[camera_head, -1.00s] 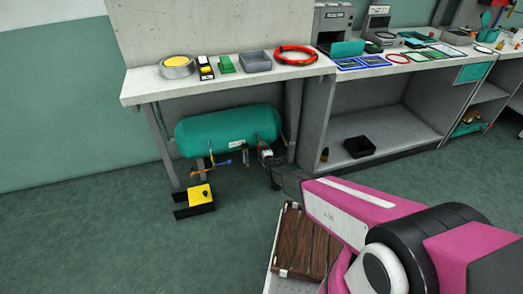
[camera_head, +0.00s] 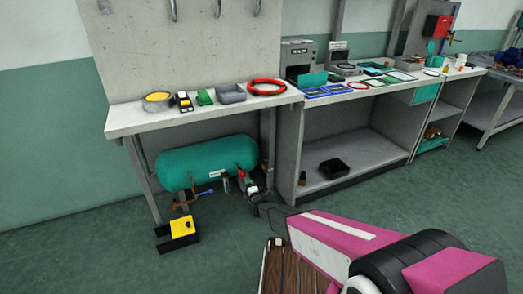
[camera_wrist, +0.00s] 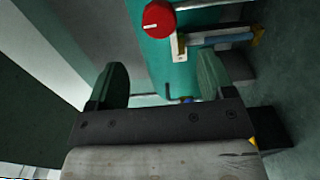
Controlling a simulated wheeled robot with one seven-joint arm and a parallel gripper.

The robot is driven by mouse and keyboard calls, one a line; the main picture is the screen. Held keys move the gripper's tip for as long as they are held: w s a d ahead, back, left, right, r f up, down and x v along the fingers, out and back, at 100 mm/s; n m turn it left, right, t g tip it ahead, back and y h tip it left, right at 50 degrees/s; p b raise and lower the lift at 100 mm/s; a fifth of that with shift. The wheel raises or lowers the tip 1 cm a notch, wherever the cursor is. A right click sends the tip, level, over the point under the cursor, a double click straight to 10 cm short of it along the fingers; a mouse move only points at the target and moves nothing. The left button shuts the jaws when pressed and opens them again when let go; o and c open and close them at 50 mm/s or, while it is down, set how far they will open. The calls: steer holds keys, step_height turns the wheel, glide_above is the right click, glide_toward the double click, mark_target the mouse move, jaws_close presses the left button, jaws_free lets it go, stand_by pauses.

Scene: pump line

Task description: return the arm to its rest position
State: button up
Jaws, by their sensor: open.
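My arm comes in from the lower right in the head view, its pink and white link sloping up to the left. My gripper (camera_wrist: 162,85) shows in the wrist view with its two green fingers wide apart and nothing between them. In the head view the arm's dark end is low in front of the bench, close to the right end of a teal tank (camera_head: 205,160). A red knob (camera_wrist: 158,18) and pipes lie beyond the fingers in the wrist view. Whether anything touches the gripper I cannot tell.
The tank is under a grey bench (camera_head: 135,122) carrying a red coil (camera_head: 267,87), a grey bin (camera_head: 231,93) and small items. A yellow-and-black box (camera_head: 181,228) stands on the floor. A black tray (camera_head: 333,168) sits on a low shelf to the right. Floor at right is clear.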

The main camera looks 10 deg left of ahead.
steer(key=s+d+r+m+g+h, duration=0.15)
steer(key=d+r+m, duration=0.25)
steer(key=d, duration=0.4)
steer(key=s+d+r+m+g+h, duration=0.1)
steer(key=d+r+m+g+h, duration=0.3)
steer(key=d, duration=0.4)
steer(key=s+d+r+m+g+h, duration=0.1)
steer(key=s+d+r+m+h, duration=0.1)
steer(key=d+r+m, duration=0.45)
steer(key=s+d+r+m+g+h, duration=0.1)
steer(key=s+d+r+m+g, duration=0.3)
steer(key=s+d, duration=0.4)
steer(key=s+d+r+m+g, duration=0.4)
steer(key=s+d+r+m, duration=0.2)
steer(key=s+d, duration=0.3)
steer(key=s, duration=0.3)
steer(key=shift+s+d+g+h, duration=0.2)
steer(key=shift+d+g+h, duration=0.05)
steer(key=shift+g+h, duration=0.1)
